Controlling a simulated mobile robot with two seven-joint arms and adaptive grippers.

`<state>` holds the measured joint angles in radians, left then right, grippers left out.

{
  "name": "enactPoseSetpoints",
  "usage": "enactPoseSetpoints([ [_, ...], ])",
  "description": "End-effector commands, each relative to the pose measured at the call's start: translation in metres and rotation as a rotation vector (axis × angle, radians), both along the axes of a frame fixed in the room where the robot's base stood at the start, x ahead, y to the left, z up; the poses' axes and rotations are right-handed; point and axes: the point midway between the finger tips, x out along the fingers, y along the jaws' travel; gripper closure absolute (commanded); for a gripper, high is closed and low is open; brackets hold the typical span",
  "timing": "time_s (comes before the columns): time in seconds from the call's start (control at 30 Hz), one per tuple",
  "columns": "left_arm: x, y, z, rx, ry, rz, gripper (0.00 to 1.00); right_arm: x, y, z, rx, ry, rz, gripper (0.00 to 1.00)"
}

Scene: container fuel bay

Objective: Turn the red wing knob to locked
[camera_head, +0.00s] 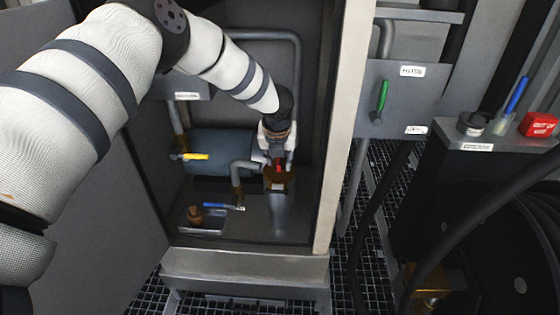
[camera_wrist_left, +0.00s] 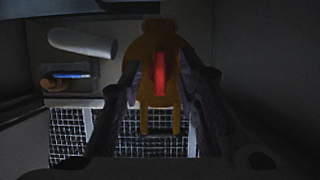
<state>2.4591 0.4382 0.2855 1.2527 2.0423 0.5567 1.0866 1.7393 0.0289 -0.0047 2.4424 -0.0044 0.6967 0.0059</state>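The red wing knob (camera_wrist_left: 159,75) stands upright in the wrist view on a yellow-orange valve body (camera_wrist_left: 157,97). In the head view a small bit of the red wing knob (camera_head: 280,166) shows below my left gripper (camera_head: 278,158), above the orange body (camera_head: 277,181) inside the cabinet. In the wrist view the fingers of my left gripper (camera_wrist_left: 160,82) are spread, one on each side of the knob, with gaps between them and the red wing. The gripper hides part of the knob in the head view. My right gripper is not in view.
The cabinet's light door-frame post (camera_head: 343,120) stands close to the right of my arm. A green lever (camera_head: 381,98) is on a panel outside, to the right.

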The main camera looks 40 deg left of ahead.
Motion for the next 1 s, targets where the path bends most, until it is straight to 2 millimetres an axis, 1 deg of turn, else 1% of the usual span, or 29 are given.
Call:
enactPoseSetpoints([
  [0.27,0.0011,0.0002,-0.0018,0.0,-0.001,-0.001,0.7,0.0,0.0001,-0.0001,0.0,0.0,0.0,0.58],
  [0.3,0.0011,0.0002,-0.0017,0.0,-0.001,-0.001,0.79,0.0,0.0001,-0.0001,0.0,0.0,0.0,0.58],
  [0.4,0.0011,0.0002,-0.0017,0.0,-0.001,-0.001,1.0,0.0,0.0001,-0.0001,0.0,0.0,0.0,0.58],
  [0.77,0.0005,0.0007,-0.0017,0.0,0.0,-0.021,1.0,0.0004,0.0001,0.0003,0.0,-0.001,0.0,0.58],
  [1.0,-0.0001,0.002,-0.0015,-0.002,0.0,-0.136,1.0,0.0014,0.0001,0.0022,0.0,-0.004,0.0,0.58],
])
